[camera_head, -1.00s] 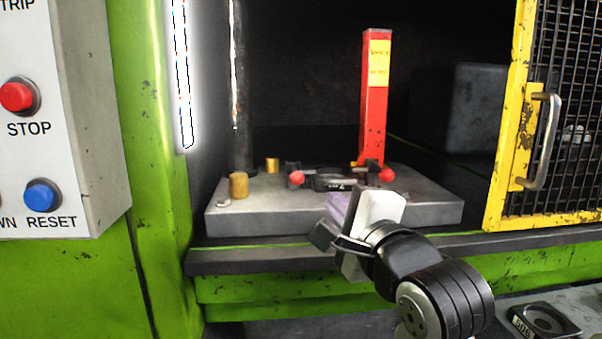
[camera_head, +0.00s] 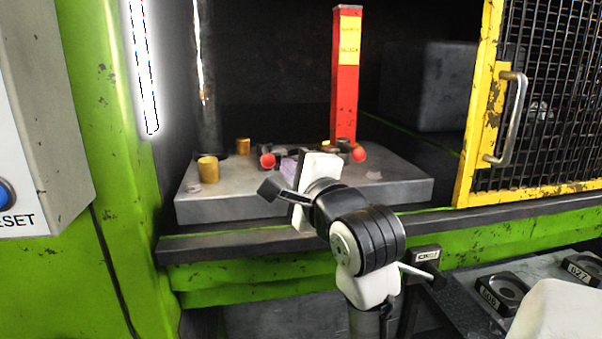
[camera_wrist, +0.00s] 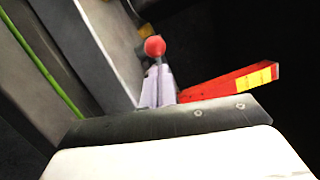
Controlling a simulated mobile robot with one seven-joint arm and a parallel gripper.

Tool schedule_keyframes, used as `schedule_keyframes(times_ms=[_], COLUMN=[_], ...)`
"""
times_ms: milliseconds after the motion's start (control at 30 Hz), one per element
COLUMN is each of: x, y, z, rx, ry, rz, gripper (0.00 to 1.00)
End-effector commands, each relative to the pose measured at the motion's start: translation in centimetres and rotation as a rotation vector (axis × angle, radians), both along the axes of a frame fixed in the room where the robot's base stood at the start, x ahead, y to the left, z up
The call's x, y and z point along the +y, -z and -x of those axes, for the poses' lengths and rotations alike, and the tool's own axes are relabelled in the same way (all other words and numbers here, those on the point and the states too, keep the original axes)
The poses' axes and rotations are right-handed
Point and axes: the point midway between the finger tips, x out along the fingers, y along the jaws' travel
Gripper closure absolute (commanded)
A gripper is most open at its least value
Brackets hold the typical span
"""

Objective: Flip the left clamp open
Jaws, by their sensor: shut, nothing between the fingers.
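The left clamp shows as a red ball knob (camera_head: 267,160) on the grey press bed (camera_head: 205,208). The right clamp's red knob (camera_head: 359,154) is by the foot of the red post. My gripper (camera_head: 290,164) is over the front of the bed, just right of the left knob in the head view; its wrist partly hides the die area between the clamps. In the wrist view my pale purple fingers (camera_wrist: 158,85) are together and empty. A red knob (camera_wrist: 154,46), seemingly the left clamp's, appears just beyond the fingertips; contact cannot be told.
A red post (camera_head: 345,80) with a yellow label stands behind the clamps. Brass pins (camera_head: 208,170) stand at the bed's left. A yellow mesh door (camera_head: 484,120) is open at the right. Numbered dies (camera_head: 502,290) lie on a bench at lower right.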

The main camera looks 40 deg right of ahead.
Motion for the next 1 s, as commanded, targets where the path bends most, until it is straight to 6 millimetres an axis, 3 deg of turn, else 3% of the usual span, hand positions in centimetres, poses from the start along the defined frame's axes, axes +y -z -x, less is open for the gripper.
schedule_keyframes(times_ms=[100, 300, 1000], x=[-0.6, -1.1, -0.3], y=[-0.2, -0.2, -0.3], z=[-1.8, -3.4, -4.5], rx=[0.002, 0.000, 0.000], ry=[0.000, 0.000, 0.033], rz=[-0.001, 0.000, -0.001], gripper=[1.00, 1.00, 1.00])
